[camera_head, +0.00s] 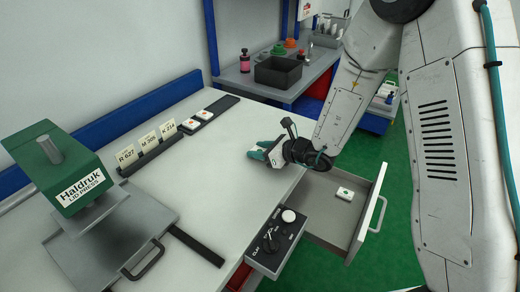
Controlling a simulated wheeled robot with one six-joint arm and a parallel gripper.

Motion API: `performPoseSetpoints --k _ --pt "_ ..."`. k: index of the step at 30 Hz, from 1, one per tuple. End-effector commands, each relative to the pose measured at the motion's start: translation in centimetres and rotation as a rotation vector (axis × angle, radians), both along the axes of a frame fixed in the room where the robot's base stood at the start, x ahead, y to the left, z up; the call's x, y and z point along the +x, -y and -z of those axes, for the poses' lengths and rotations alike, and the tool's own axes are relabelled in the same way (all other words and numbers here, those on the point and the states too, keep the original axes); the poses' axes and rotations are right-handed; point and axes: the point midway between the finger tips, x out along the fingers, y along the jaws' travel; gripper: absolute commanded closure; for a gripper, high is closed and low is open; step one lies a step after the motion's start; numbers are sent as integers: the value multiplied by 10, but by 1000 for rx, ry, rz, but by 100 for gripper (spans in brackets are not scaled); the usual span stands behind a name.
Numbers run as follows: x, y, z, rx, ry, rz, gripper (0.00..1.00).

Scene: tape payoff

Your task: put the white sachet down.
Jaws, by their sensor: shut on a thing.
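My gripper (257,152) is low over the right part of the white table (225,185), near its edge beside the open drawer. Its teal fingers point left and are shut on the white sachet. The sachet is small and mostly hidden by the fingers, so I cannot tell whether it touches the tabletop. A similar white packet with a dark mark (345,193) lies flat in the open drawer (325,220).
Two white packets with red marks (197,121) lie on a dark strip (222,105). A card rack (152,156) stands nearby. The green Haldruk press (60,170) is at left. A control box (275,243) sits at the front edge. The middle tabletop is clear.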

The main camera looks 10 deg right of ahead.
Motion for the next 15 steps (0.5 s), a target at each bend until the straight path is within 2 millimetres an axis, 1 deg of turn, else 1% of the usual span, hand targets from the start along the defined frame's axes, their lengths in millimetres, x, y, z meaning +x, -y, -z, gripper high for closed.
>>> performPoseSetpoints --k 4,5,6,7,15 --pt "-1 -2 3 0 -1 -2 83" --pt "0 -2 3 0 0 -2 58" --pt "0 -2 3 0 0 -2 47" --pt "0 -2 3 0 0 -2 39" --pt "0 -1 2 0 0 -1 39"
